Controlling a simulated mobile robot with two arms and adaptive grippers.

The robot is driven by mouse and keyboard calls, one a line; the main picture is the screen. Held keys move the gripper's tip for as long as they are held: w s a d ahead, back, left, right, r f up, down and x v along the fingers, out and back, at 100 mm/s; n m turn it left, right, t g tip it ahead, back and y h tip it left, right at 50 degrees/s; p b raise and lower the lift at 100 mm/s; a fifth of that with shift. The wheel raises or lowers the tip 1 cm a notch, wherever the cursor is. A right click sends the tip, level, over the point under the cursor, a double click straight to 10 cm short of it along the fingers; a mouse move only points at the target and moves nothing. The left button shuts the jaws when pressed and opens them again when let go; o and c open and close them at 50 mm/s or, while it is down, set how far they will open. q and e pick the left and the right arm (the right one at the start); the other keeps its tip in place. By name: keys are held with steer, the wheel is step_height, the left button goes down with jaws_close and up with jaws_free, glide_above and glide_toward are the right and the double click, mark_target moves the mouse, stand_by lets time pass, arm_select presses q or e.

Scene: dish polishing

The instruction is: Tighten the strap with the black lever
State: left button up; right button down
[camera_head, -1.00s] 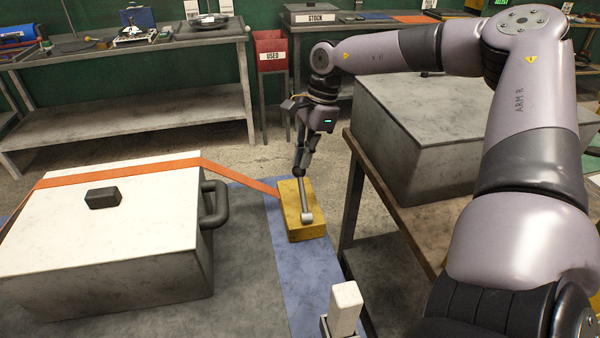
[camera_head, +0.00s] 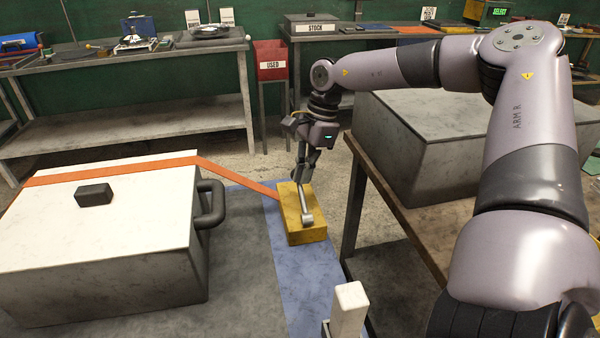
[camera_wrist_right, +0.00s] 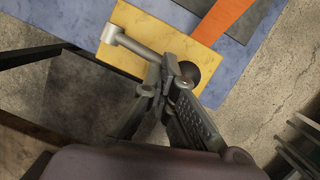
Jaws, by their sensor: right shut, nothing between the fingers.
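An orange strap (camera_head: 120,170) runs over the white lid (camera_head: 110,222) of a large grey box-shaped pot and down to a yellow block (camera_head: 293,209). On the block is a lever with a grey metal arm (camera_head: 304,206). In the right wrist view the grey arm (camera_wrist_right: 138,46) crosses the yellow block (camera_wrist_right: 178,28) towards a black ball-shaped knob (camera_wrist_right: 190,72), partly hidden by my fingers. My right gripper (camera_head: 303,178) is shut and empty at the knob end of the lever; I cannot tell whether it touches. It also shows in the wrist view (camera_wrist_right: 166,72). My left gripper is out of view.
A black side handle (camera_head: 213,205) sticks out of the pot near the strap. A small white block (camera_head: 348,308) stands at the front. A table with a large grey box (camera_head: 430,150) is close on the right. A red bin (camera_head: 271,70) stands behind.

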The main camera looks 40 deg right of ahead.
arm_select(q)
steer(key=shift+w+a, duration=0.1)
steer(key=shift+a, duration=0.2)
arm_select(e)
steer(key=shift+d+r, duration=0.1)
steer(key=shift+s+d+r, duration=0.2)
steer(key=shift+d+r, duration=0.05)
steer(key=shift+d, duration=0.5)
steer(key=shift+s+d+r, duration=0.15)
steer(key=shift+d+r, duration=0.05)
steer(key=shift+d, duration=0.5)
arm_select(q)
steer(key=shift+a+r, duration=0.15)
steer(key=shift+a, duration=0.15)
arm_select(e)
steer(key=v, duration=0.8)
